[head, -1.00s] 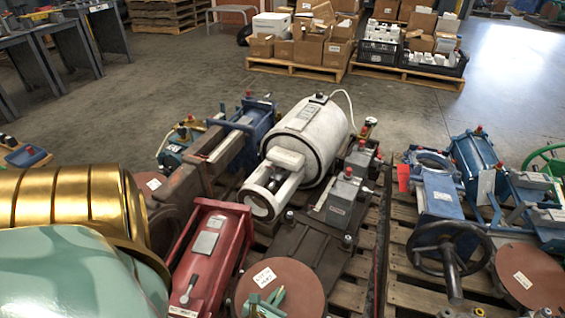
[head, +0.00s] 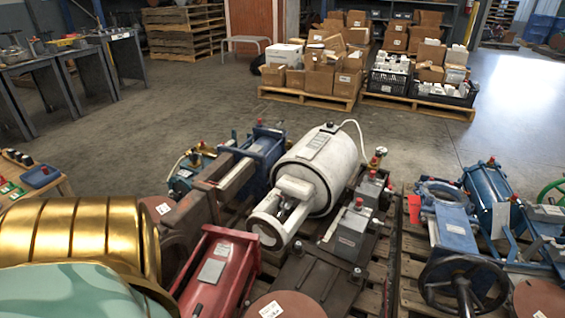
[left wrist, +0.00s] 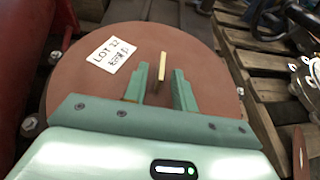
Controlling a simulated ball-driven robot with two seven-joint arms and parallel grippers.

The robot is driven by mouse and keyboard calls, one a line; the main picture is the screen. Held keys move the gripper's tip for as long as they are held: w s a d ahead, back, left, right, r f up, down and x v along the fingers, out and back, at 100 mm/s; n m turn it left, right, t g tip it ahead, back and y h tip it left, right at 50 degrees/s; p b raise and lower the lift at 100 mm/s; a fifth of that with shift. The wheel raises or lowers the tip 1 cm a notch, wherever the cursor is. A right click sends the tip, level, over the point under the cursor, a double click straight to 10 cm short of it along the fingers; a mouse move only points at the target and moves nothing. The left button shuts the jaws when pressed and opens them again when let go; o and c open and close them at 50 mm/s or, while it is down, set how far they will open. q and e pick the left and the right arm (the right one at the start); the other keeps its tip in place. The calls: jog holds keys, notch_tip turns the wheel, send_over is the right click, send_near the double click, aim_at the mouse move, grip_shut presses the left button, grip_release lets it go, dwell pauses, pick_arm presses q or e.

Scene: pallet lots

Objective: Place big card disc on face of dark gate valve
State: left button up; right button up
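A large reddish-brown disc with a white lot label (left wrist: 85,75), apparently the big card disc, fills the middle of the left wrist view. Its upper edge shows at the bottom of the head view (head: 250,308). It is at the near end of a dark brown valve body (head: 312,278), likely the dark gate valve; whether it rests flush there is unclear. My left gripper (left wrist: 160,88) is over the disc, its green fingers apart. A thin tan tab (left wrist: 162,68) stands between them, with gaps visible on both sides. My right gripper is not in view.
A red valve (head: 215,270) stands left of the dark one, a white cylinder (head: 325,160) behind. Right are a blue valve with a black handwheel (head: 463,285) and another brown disc (head: 540,298). Wooden pallet slats (left wrist: 262,85) show beside the disc. Open floor lies beyond.

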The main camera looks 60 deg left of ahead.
pick_arm(q)
jog(key=p+v, duration=0.3)
jog(key=v, duration=0.7)
jog(key=shift+r, duration=0.25)
jog(key=shift+s+d, duration=0.15)
jog(key=shift+d, duration=0.15)
jog(key=s+d+r+m+g+h, duration=0.2)
jog(key=d+m+h, duration=0.45)
jog(key=m, duration=0.95)
jog(key=s+d+r+m+g+h, duration=0.2)
jog(key=s+d+m+h, duration=0.15)
jog(key=d+m, duration=0.85)
jog(key=s+a+r+m+g+y, duration=0.2)
jog(key=a+m, duration=0.4)
jog(key=m, duration=0.5)
jog(key=s+a+r+m+g+y, duration=0.2)
jog(key=a+m, duration=0.5)
jog(key=m, duration=0.4)
jog(key=s+r+g, duration=0.1)
jog(key=s+r, duration=0.1)
jog(key=s, duration=0.1)
jog(key=shift+s+a+r+g+y, duration=0.2)
jog(key=shift+s+g+y, duration=0.1)
jog(key=shift+s+y, duration=0.1)
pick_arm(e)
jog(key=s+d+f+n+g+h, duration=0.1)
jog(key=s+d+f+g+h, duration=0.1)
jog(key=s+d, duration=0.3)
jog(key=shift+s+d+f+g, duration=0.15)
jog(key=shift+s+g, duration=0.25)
